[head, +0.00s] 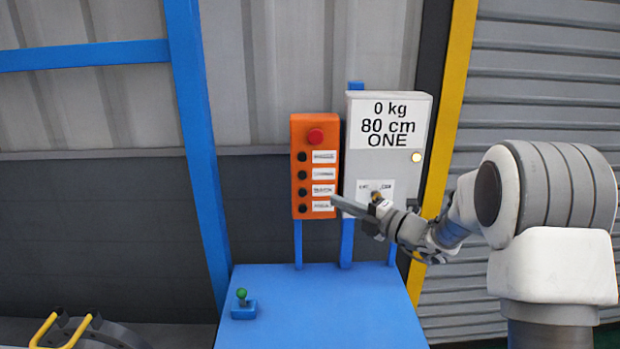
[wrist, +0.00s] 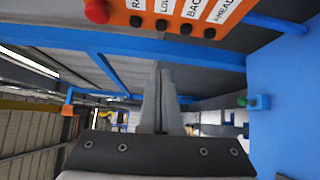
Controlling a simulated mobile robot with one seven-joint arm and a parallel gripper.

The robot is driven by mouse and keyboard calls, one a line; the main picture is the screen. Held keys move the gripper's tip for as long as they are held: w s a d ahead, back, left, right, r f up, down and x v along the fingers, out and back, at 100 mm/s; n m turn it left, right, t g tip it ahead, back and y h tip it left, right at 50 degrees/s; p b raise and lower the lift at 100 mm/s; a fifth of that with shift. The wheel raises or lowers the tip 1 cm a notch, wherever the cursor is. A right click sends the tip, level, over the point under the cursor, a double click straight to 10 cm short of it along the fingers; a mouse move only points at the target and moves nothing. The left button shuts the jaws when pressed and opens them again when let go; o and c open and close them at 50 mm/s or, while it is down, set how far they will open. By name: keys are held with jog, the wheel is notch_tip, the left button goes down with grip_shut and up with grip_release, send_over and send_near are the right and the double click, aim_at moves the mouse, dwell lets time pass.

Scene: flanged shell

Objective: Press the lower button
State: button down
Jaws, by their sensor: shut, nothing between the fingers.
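The orange button panel (head: 315,130) has a red knob (head: 315,136) at top and a column of black buttons below. The wrist view shows partial labels beside them; the second black button (wrist: 161,26) is labelled "LOW…" and is the lower button (head: 302,175). My gripper (head: 335,200) is shut and empty. In the head view its tip appears at the panel's right edge, lower than the lower button and right of it. In the wrist view my gripper (wrist: 161,75) points past the panel, which lies along the top. I see no contact with any button.
A grey box (head: 410,170) with a white sign stands right of the panel. A blue post (head: 195,130) rises at left. The space left of the panel looks free.

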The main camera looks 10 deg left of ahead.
jog(key=shift+d+m, duration=0.15)
jog(key=shift+m, duration=0.25)
jog(key=shift+w+r, duration=0.1)
jog(key=p, duration=0.2)
send_near(298, 177)
jog(key=s+a, duration=0.2)
jog(key=a, duration=0.1)
jog(key=shift+w+a+r+p, duration=0.15)
jog(key=shift+w+a, duration=0.35)
jog(key=shift+w, duration=0.7)
jog(key=shift+w+a+f+p, duration=0.1)
jog(key=shift+w+a+p, duration=0.25)
jog(key=shift+w, duration=0.85)
jog(key=shift+a, duration=0.1)
